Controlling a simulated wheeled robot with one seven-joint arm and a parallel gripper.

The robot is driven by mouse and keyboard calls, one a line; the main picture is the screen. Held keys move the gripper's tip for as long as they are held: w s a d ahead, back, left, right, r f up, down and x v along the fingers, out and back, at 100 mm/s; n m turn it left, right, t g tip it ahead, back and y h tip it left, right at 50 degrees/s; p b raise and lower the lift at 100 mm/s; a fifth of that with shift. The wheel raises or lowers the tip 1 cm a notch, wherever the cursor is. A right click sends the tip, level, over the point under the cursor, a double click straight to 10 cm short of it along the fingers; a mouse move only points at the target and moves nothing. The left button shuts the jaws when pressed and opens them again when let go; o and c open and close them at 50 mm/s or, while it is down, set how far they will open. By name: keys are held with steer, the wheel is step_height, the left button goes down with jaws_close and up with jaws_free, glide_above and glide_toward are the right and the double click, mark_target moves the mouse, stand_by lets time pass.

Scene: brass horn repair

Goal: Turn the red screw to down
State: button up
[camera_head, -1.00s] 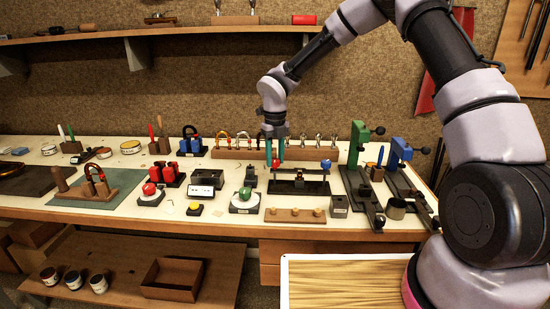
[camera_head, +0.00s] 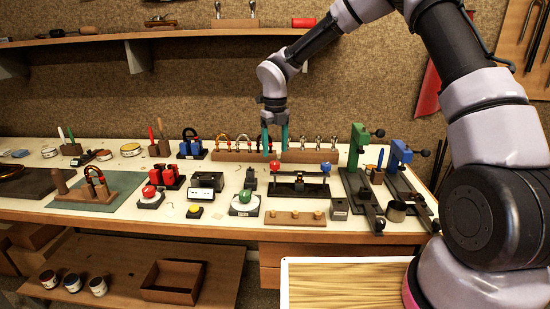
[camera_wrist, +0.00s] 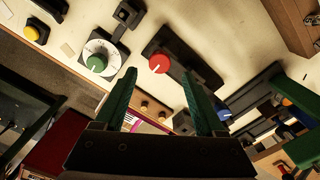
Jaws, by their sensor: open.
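The red screw (camera_head: 275,168) has a round red head at the left end of a dark fixture (camera_head: 298,188). A blue screw head (camera_head: 326,166) is at the fixture's right end. My gripper (camera_head: 275,150) points down above the red screw, with its two green fingers apart and nothing visible between them. In the wrist view the red screw (camera_wrist: 159,63) lies just beyond the fingertips of my gripper (camera_wrist: 160,82), between their lines and apart from both. A small pale mark shows on its head. I cannot read the screw's direction clearly.
A green knob on a white dial (camera_head: 244,198) is at the left. A wooden strip with pegs (camera_head: 295,217) lies in front. A wooden rack of horn parts (camera_head: 230,156) stands behind. Green (camera_head: 358,145) and blue (camera_head: 398,155) clamps stand at the right.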

mark_target(276, 163)
step_height(276, 163, up, 6)
steer(key=shift+f, duration=0.1)
stand_by(0.4)
steer(key=s+d+r+m+t+h, duration=0.1)
steer(key=s+d+r+m, duration=0.5)
steer(key=d+r+m, duration=0.45)
steer(key=s+d+r+m+t, duration=0.2)
steer(key=s+d+r+m, duration=0.4)
steer(key=m, duration=0.7)
steer(key=s+d+r+m+t+y, duration=0.1)
steer(key=s+d+m, duration=0.4)
steer(key=m, duration=0.6)
steer(key=s+d+r+m+t+y, duration=0.2)
steer(key=s+m, duration=0.6)
steer(key=m, duration=0.4)
steer(key=d+r+t, duration=0.1)
steer(key=d+r, duration=0.1)
steer(key=d, duration=0.1)
steer(key=shift+s+d, duration=0.2)
steer(key=shift+s, duration=0.1)
